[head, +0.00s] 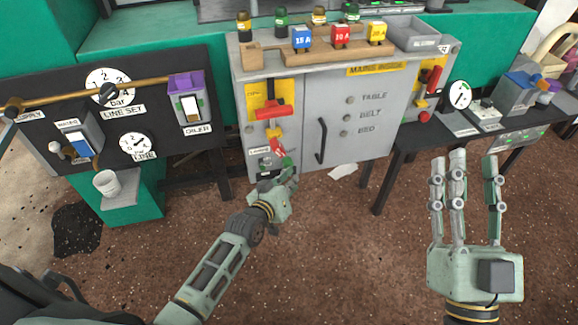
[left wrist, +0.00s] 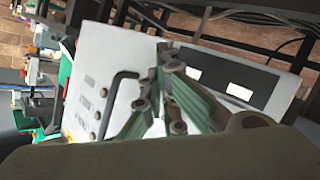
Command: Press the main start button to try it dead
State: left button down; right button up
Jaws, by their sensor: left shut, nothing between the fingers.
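The grey cabinet (head: 390,122) marked "MAINS INSIDE" stands in the middle of the head view. Its left side carries a red handle on a yellow plate (head: 268,109). Below that is a small control with a red part (head: 277,146) near a white label. My left gripper (head: 288,168) is shut and empty, at the cabinet's lower left, over or right in front of this control. It partly hides it, and I cannot tell a start button there or contact. In the left wrist view the shut fingers (left wrist: 168,65) are by the grey panel. My right gripper (head: 466,185) is open and empty.
A black gauge board (head: 190,150) stands left, with a white cup (head: 107,183) on a green stand below. Coloured plugs (head: 302,38) sit on the cabinet top. A black table (head: 420,140) with devices is right.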

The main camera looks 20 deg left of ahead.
pick_arm(q)
jog(key=shift+w+a, duration=0.2)
jog(key=shift+w, duration=0.1)
pick_arm(e)
jog(key=shift+s+r, duration=0.25)
jog(key=shift+r, duration=0.05)
dwell(0.3)
pick_arm(q)
jog(key=shift+s+d+p, duration=0.5)
jog(key=shift+s+p, duration=0.15)
jog(key=shift+s, duration=0.15)
pick_arm(e)
notch_tip(320, 180, down, 7)
jog(key=w+g+h, duration=0.1)
jog(key=w+g, duration=0.1)
jog(key=g, duration=0.1)
jog(key=shift+w+r+g, duration=0.2)
jog(key=shift+w+g, duration=0.1)
jog(key=shift+w, duration=0.05)
